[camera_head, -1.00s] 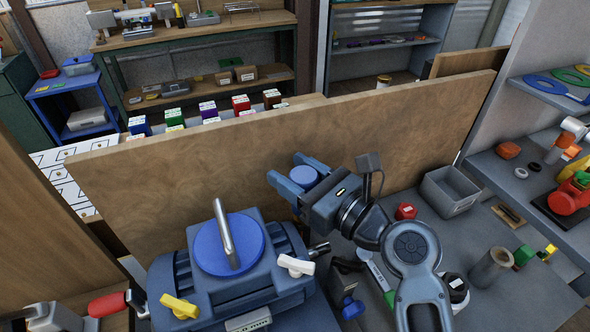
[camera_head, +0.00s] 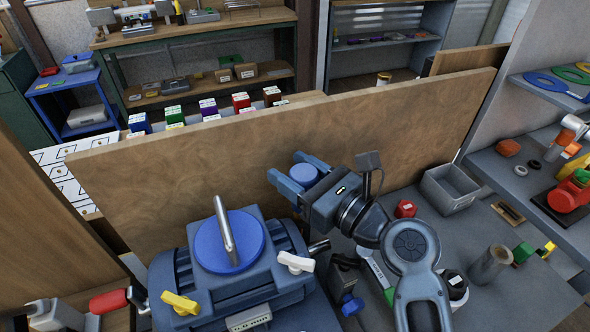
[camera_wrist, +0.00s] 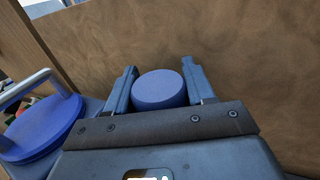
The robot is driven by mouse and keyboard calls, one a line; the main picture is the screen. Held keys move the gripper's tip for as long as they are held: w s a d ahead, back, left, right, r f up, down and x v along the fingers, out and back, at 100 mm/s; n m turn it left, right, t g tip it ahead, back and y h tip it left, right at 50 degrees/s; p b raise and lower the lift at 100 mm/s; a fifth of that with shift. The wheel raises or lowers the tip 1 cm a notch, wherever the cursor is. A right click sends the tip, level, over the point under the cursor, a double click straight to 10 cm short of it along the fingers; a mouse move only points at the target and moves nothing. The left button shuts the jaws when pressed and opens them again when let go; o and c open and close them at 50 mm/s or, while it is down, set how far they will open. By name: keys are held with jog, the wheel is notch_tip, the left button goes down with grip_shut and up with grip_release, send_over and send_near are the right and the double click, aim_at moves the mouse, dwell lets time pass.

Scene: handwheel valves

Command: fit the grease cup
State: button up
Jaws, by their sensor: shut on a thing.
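My gripper (camera_head: 303,175) is shut on a small blue round cup (camera_head: 304,173), which I take for the grease cup. In the wrist view the cup (camera_wrist: 159,89) sits between the two fingers, its flat round top facing the camera. The gripper is above and behind the valve body (camera_head: 235,300), to its right, close to the wooden board. The valve body carries a large blue disc (camera_head: 212,252) with a grey bar handle (camera_head: 229,238); the disc also shows at left in the wrist view (camera_wrist: 40,130). The cup's underside is hidden.
A wooden board (camera_head: 180,165) stands upright behind the valve body. A grey bin (camera_head: 449,190), a red cap (camera_head: 405,209) and a grey cylinder (camera_head: 490,263) stand on the bench at right.

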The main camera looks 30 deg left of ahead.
jog(key=shift+s+a+f, duration=0.1)
jog(key=shift+s+f, duration=0.15)
jog(key=shift+f, duration=0.4)
jog(key=shift+c, duration=0.6)
grip_shut()
jog(key=shift+r+p, duration=0.25)
jog(key=shift+p, duration=0.1)
jog(key=shift+r+p, duration=0.55)
jog(key=shift+r, duration=0.05)
jog(key=shift+w+r, duration=0.1)
jog(key=shift+w+r, duration=0.1)
jog(key=shift+p, duration=0.85)
jog(key=shift+f+b, duration=0.45)
jog(key=shift+f, duration=0.4)
